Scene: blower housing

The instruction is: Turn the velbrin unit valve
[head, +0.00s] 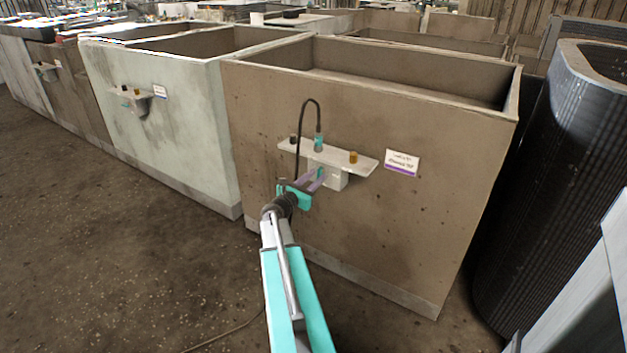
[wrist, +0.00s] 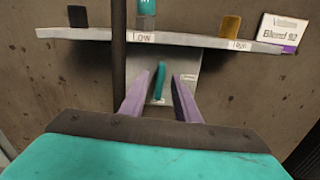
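The valve unit on the brown tank front has a pale box (head: 331,179) below a shelf, with an upright teal handle (wrist: 159,82) on it. The handle also shows small in the head view (head: 321,173). My gripper (wrist: 170,75) points at the box, its two purple fingers apart.
The shelf (head: 350,160) above the box bears a dark block, a teal block and an amber block (wrist: 230,27). A black hose (wrist: 119,60) hangs just left of my fingers. A pale green tank (head: 190,130) stands left, a black ribbed bin (head: 530,200) right.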

